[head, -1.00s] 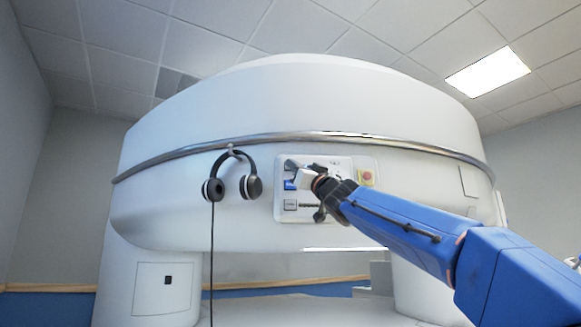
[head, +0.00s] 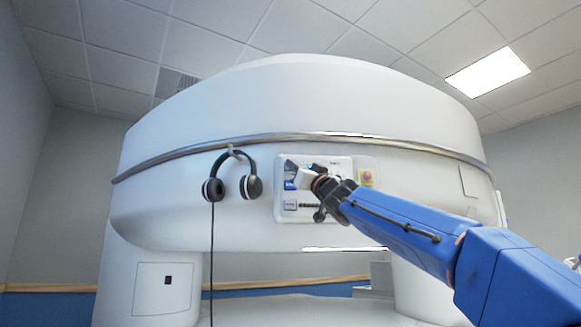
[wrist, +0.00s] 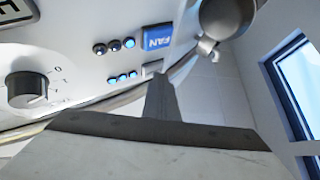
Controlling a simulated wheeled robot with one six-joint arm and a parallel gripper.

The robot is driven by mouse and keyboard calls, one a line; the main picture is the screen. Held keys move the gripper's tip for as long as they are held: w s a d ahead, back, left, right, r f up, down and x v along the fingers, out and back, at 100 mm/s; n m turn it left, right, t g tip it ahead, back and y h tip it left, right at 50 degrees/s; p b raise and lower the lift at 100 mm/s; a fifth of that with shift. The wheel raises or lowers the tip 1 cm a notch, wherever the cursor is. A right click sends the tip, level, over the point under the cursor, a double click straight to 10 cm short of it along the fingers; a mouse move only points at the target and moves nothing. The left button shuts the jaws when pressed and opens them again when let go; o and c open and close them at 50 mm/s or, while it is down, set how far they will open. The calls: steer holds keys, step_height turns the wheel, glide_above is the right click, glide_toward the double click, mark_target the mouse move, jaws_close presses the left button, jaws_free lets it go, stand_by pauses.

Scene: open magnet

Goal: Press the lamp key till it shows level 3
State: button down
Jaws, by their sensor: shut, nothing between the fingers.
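The white control panel (head: 318,216) sits on the front of the magnet and also shows in the wrist view (wrist: 75,55). My gripper (head: 298,174) is shut and empty at the panel's upper left. In the wrist view its fingertips (wrist: 160,82) reach up to a pale key (wrist: 152,68), mostly hidden behind them; its label does not show, and I cannot tell whether they touch. Beside this key, the lower row of three small lights (wrist: 122,77) looks blue throughout. Above it, a blue FAN key (wrist: 158,38) has three lights, only the rightmost clearly lit.
A black knob (wrist: 27,90) stands left of the lights. A metal rail (head: 300,137) runs above the panel.

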steer(key=shift+s+d, duration=0.1)
steer(key=shift+s, duration=0.55)
steer(key=shift+s, duration=0.15)
steer(key=shift+s+d, duration=0.2)
steer(key=shift+s, duration=1)
steer(key=shift+s+d, duration=0.15)
steer(key=shift+s, duration=1)
steer(key=shift+f, duration=0.1)
steer(key=s+d+f+m+g+h, duration=0.1)
steer(key=s+d+f+m+h, duration=0.3)
steer(key=d+f, duration=0.6)
steer(key=w+d+f+m+g+h, duration=0.1)
steer(key=d+f+h, duration=0.45)
steer(key=f, duration=0.75)
steer(key=s+d+f+m+g+h, duration=0.25)
steer(key=d+f+h, duration=0.25)
steer(key=d+f, duration=0.5)
steer(key=s+d+f+g, duration=0.2)
steer(key=s+f, duration=0.8)
steer(key=f, duration=0.5)
steer(key=s+d+f+g+h, duration=0.1)
steer(key=s+f+g, duration=0.4)
steer(key=s+f, duration=0.6)
steer(key=s+d+f+g, duration=0.3)
steer(key=s+f, duration=0.8)
steer(key=f, duration=0.8)
steer(key=shift+s, duration=0.2)
